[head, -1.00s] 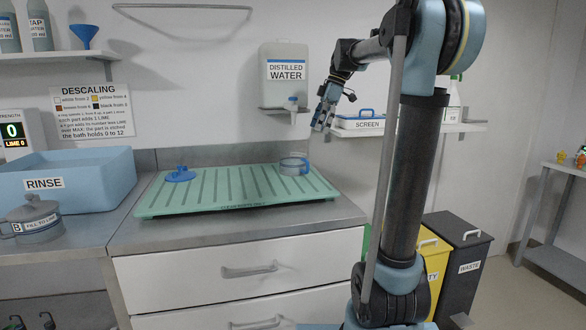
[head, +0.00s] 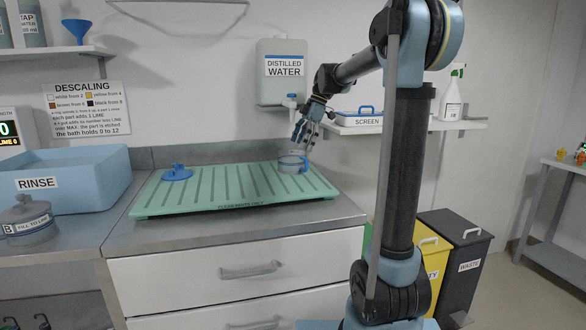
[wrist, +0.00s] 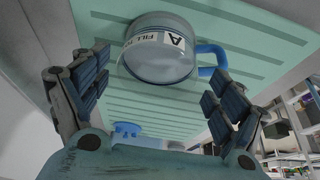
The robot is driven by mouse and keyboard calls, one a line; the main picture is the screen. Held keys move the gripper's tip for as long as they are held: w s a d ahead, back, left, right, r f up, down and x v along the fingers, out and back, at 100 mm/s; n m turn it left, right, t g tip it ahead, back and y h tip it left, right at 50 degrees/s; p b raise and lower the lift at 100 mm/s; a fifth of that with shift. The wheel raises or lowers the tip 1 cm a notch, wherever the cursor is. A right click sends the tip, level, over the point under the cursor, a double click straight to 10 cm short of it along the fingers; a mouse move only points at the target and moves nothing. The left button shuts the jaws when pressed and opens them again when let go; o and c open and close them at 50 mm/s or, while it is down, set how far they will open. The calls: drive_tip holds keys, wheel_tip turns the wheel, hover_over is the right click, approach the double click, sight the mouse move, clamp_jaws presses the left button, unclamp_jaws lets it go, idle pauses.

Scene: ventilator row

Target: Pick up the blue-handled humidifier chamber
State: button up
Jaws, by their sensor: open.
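The humidifier chamber (head: 291,163) is a clear, low round pot with a blue handle, standing on the right end of the green draining tray (head: 215,193). In the wrist view the chamber (wrist: 158,58) shows a white label with an "A", and its blue handle (wrist: 214,59) points right. My gripper (head: 303,141) is just above the chamber, tilted down toward it. In the wrist view my gripper (wrist: 160,100) is open, its fingers spread to either side with the chamber ahead and nothing held.
A blue round part (head: 177,173) lies on the tray's left. Chamber B (head: 29,221) and the blue RINSE basin (head: 75,185) are further left. The distilled water container (head: 283,75) and a shelf with the SCREEN box (head: 358,119) are near my arm.

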sight(293, 158)
drive_tip(key=shift+x, duration=3.4)
drive_tip(key=shift+a+r, duration=0.1)
drive_tip(key=c, duration=1.3)
drive_tip(key=shift+o, duration=0.2)
drive_tip(key=shift+a+r, duration=0.1)
drive_tip(key=shift+a, duration=0.05)
